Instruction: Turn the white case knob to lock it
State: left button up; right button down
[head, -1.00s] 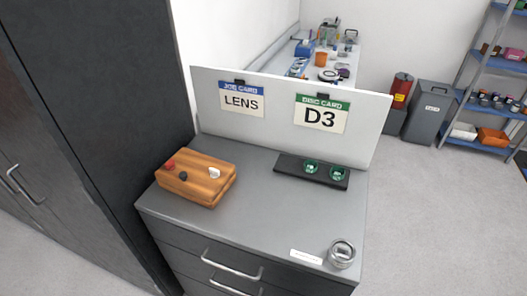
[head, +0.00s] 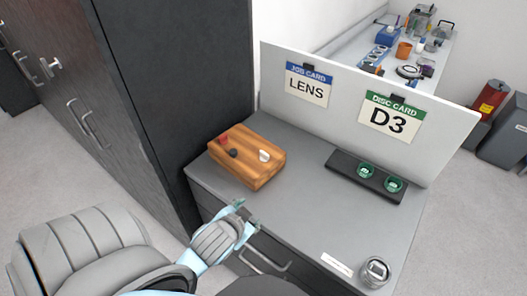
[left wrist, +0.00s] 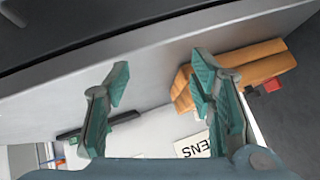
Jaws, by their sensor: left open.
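The wooden case (head: 246,162) sits at the left rear of the grey cabinet top. On its top are a white knob (head: 264,155), a black knob (head: 233,153) and a red knob (head: 224,140). My left gripper (head: 247,215) is at the cabinet's front edge, in front of the case and apart from it. In the left wrist view my left gripper (left wrist: 160,85) is open with nothing between its fingers. The case (left wrist: 245,65) shows there behind the right finger, with the red knob (left wrist: 271,84) at its edge. My right gripper is not in view.
A black tray (head: 345,165) with green-rimmed discs (head: 366,171) stands at the right rear. A white panel (head: 345,120) with LENS and D3 cards rises behind. A round metal item (head: 375,271) is at the front right. The middle of the top is clear.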

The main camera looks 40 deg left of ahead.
pick_arm(q)
jog(key=w+r+m+t, duration=0.3)
jog(key=w+r+t, duration=0.3)
jog(key=r, duration=0.7)
jog(key=w+r+m+t, duration=0.4)
jog(key=w+r+t, duration=0.3)
jog(key=r, duration=0.5)
jog(key=s+d+r+m+g+h, duration=0.1)
jog(key=d+r+m+g+h, duration=0.1)
jog(key=d+r+m+h, duration=0.6)
jog(key=d+r+m+g+h, duration=0.15)
jog(key=d+m+h, duration=0.35)
jog(key=m+h, duration=0.75)
jog(key=m+g+y, duration=0.8)
jog(key=g+y, duration=0.5)
jog(key=y, duration=0.4)
send_near(264, 153)
jog(key=v, duration=0.5)
jog(key=b+x, duration=0.2)
jog(key=x, duration=1.1)
jog(key=shift+w+f, duration=0.15)
jog(key=shift+f, duration=0.15)
jog(key=shift+d, duration=0.1)
jog(key=shift+c, duration=1)
jog(key=c, duration=1)
